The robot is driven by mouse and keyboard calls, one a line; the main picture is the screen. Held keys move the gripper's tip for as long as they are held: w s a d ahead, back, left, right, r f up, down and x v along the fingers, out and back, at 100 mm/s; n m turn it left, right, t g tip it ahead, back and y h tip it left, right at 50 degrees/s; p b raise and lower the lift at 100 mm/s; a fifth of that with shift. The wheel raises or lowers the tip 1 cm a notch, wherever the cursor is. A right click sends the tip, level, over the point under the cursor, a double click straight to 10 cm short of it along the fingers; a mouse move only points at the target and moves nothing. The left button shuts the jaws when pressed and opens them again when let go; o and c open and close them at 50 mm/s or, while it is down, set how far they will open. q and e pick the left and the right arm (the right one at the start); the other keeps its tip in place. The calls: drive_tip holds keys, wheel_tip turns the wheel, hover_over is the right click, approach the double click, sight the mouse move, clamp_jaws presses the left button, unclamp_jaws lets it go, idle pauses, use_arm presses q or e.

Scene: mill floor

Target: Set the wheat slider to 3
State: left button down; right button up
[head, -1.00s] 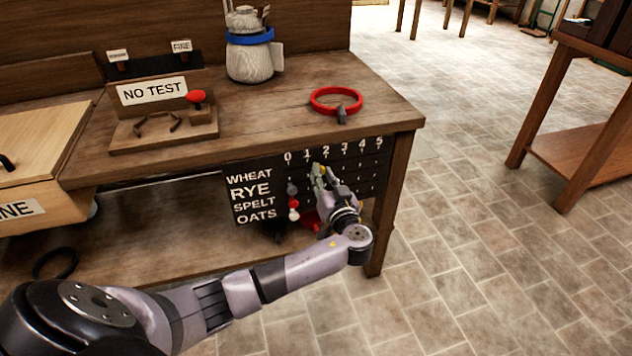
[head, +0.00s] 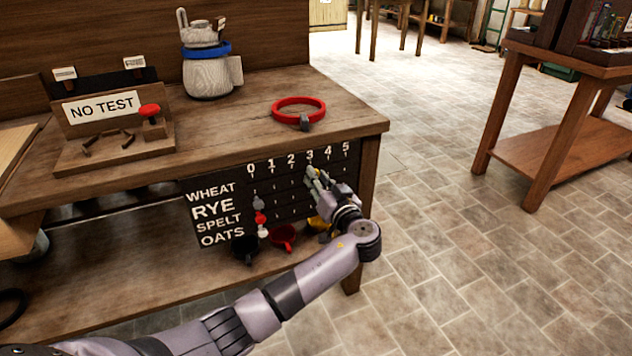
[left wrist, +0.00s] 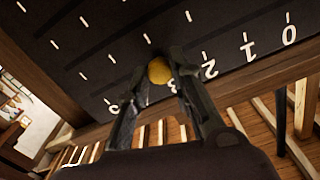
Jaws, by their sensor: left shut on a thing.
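The slider board (head: 222,234) hangs under the front edge of the bench, with rows WHEAT, RYE, SPELT and OATS and columns 0 to 5. My left gripper (head: 315,176) is at the top row, below the number 3. In the left wrist view my left gripper (left wrist: 160,78) is shut on the yellow wheat knob (left wrist: 160,70), a finger on each side. The other knobs, one red (head: 260,218), stand near column 0. My right gripper is out of view.
A red ring (head: 299,104) lies on the bench top (head: 235,120) above the board. Open floor lies to the right.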

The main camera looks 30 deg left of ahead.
use_arm(q)
drive_tip(key=c, duration=1.4)
unclamp_jaws()
drive_tip(key=v, duration=1.2)
drive_tip(key=shift+a, duration=0.1)
